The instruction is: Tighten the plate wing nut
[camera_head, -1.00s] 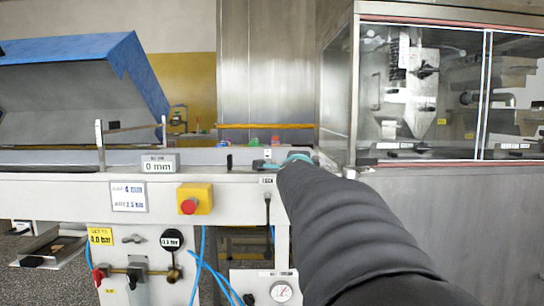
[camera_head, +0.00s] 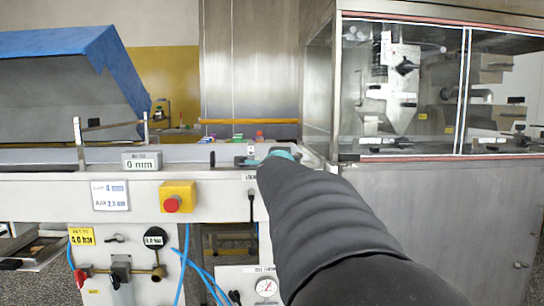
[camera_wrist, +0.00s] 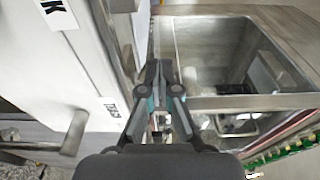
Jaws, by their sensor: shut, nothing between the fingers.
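A dark wing-shaped knob (camera_head: 405,66) sits on a pale plate (camera_head: 400,95) behind the clear window of the steel cabinet. I cannot tell for sure that it is the plate wing nut. Another dark knob (camera_head: 445,93) is to its right. My gripper (camera_head: 277,154) is at the far end of my dark arm, by the machine's front rail, left of the cabinet and apart from the knobs. My arm mostly hides it there. In the wrist view my gripper (camera_wrist: 160,66) shows its fingers together and empty. No wing nut is clear in that view.
The cabinet's steel front (camera_head: 430,200) and window frame (camera_head: 337,90) stand right of my arm. A red stop button (camera_head: 171,204) is on the machine front. The wrist view shows a grey handle (camera_wrist: 75,132) and an open steel-framed recess (camera_wrist: 276,101).

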